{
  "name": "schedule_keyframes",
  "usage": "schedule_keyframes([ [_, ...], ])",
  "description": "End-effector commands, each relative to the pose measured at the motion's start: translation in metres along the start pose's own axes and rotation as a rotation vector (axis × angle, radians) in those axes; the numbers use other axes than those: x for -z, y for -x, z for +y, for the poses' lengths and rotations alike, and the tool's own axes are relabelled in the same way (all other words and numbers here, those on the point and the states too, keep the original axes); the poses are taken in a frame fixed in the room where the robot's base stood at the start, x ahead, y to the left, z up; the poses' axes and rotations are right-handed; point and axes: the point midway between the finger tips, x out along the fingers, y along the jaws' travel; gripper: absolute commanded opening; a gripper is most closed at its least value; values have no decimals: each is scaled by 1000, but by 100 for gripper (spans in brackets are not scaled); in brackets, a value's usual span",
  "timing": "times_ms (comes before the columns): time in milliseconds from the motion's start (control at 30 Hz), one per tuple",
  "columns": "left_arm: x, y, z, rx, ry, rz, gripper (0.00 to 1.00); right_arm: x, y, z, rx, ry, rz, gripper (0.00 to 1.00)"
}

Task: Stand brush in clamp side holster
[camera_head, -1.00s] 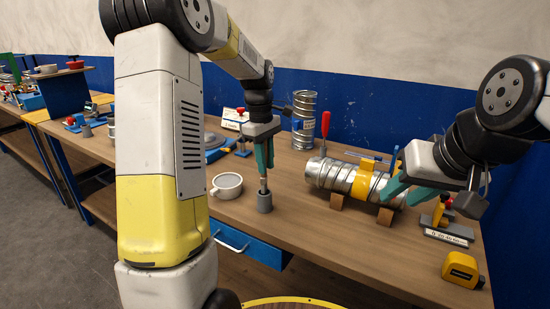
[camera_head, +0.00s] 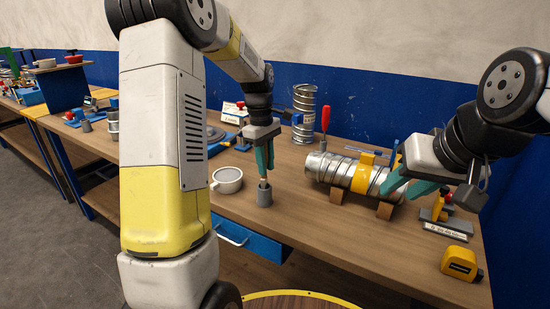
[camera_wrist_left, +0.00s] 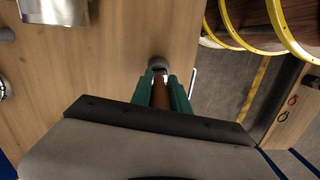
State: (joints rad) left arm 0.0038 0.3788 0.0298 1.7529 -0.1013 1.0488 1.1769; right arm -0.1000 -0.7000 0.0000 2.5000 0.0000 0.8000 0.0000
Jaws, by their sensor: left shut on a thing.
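A metal cup (camera_head: 227,181) stands close left of the holster. A yellow clamp band (camera_head: 362,174) wraps the duct, which rests on wooden blocks. A red-handled tool (camera_head: 325,120) stands behind it. A yellow tape measure (camera_head: 461,264) lies at the front right. The front middle of the bench is clear.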

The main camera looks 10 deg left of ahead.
Motion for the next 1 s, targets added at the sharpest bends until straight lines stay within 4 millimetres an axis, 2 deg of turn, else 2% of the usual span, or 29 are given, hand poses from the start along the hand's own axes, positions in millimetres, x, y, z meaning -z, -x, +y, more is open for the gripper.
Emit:
schedule_keyframes([
  [1000, 2, -26, 0, 0, 0, 0, 0, 0, 0, 0, 0, 0, 0, 36],
])
